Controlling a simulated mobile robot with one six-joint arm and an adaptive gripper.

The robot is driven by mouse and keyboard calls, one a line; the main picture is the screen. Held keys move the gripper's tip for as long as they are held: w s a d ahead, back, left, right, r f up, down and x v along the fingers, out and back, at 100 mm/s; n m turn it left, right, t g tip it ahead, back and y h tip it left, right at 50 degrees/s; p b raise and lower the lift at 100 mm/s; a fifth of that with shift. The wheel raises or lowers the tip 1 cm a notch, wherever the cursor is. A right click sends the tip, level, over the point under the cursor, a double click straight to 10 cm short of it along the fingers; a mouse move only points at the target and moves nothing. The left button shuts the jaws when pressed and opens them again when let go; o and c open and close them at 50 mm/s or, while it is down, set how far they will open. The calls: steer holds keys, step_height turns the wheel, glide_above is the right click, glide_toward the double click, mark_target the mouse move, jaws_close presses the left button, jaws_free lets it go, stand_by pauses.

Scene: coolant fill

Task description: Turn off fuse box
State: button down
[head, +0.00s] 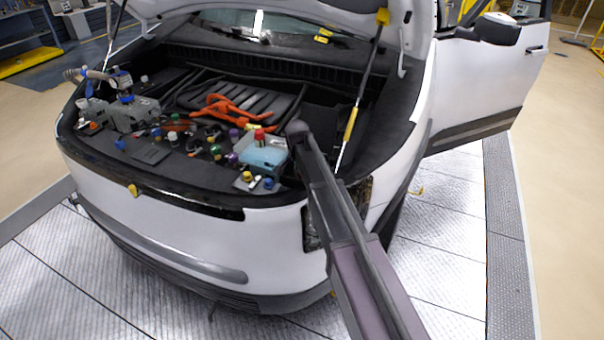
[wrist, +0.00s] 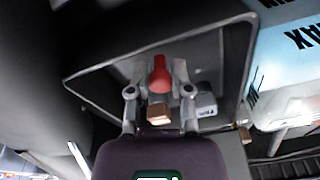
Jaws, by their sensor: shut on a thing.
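In the wrist view, the fuse box (wrist: 213,45) is a grey tray-like housing with a raised rim. A red switch handle (wrist: 159,72) with a tan end (wrist: 159,113) stands in its middle. My gripper (wrist: 160,92) has one finger on each side of the handle and is shut on it. The exact contact is hard to make out. In the head view, my arm reaches into the front right of the open engine bay, and the fuse box and fingertips are hidden behind it.
A light-blue container (head: 264,156) with a red cap (head: 259,135) stands just left of my arm. Several coloured caps and orange cables (head: 225,108) lie further left. The raised hood's strut (head: 357,105) rises close on the right.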

steer(key=h, duration=0.2)
steer(key=a+g+h+b, duration=0.1)
steer(key=shift+w+f, duration=0.2)
steer(key=shift+f, duration=0.05)
steer(key=shift+a+g+h+b, duration=0.15)
steer(key=shift+g+h+b, duration=0.15)
steer(key=shift+h+b, duration=0.45)
steer(key=shift+h, duration=0.25)
steer(key=shift+r, duration=0.1)
steer(key=c, duration=0.5)
jaws_free()
steer(key=shift+c, duration=0.2)
steer(key=shift+r+p, duration=0.15)
steer(key=shift+p, duration=0.15)
